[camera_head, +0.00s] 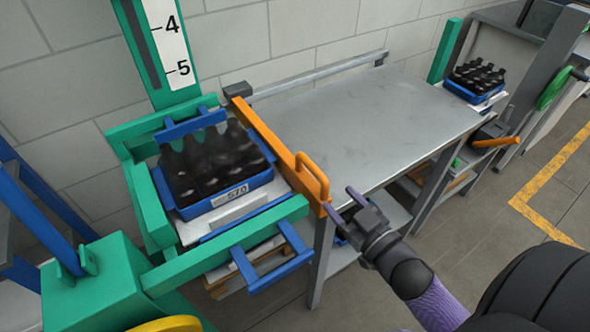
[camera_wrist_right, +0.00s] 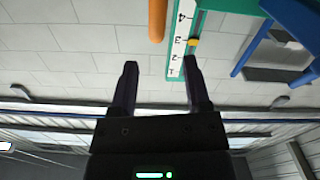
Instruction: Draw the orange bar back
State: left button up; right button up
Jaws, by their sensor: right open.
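The orange bar (camera_head: 277,143) lies across the right side of the green lift platform, between the bottle crate and the grey table. A raised orange handle (camera_head: 313,172) stands near its front end. My right gripper (camera_head: 342,204) is open and empty, just right of and below the bar's front end, a small gap from the handle. In the right wrist view the gripper (camera_wrist_right: 158,75) shows two dark fingers spread apart with nothing between them. An orange rod-like piece (camera_wrist_right: 157,20) shows above the fingers; I cannot tell which part of the bar it is. My left gripper is not in view.
A blue crate (camera_head: 229,198) of dark bottles sits on the platform inside green rails (camera_head: 225,240). The grey table (camera_head: 370,120) has a bare top. Another blue bottle crate (camera_head: 474,92) stands beyond its far right end. A green post with a number scale (camera_head: 172,45) rises behind.

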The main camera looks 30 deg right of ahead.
aim_at(324, 181)
jog(key=w+b, duration=0.1)
jog(key=w, duration=0.7)
jog(key=shift+w+a+f, duration=0.1)
jog(key=shift+w+f, duration=0.05)
jog(key=shift+w, duration=0.2)
grip_shut()
dwell(0.4)
dwell(0.3)
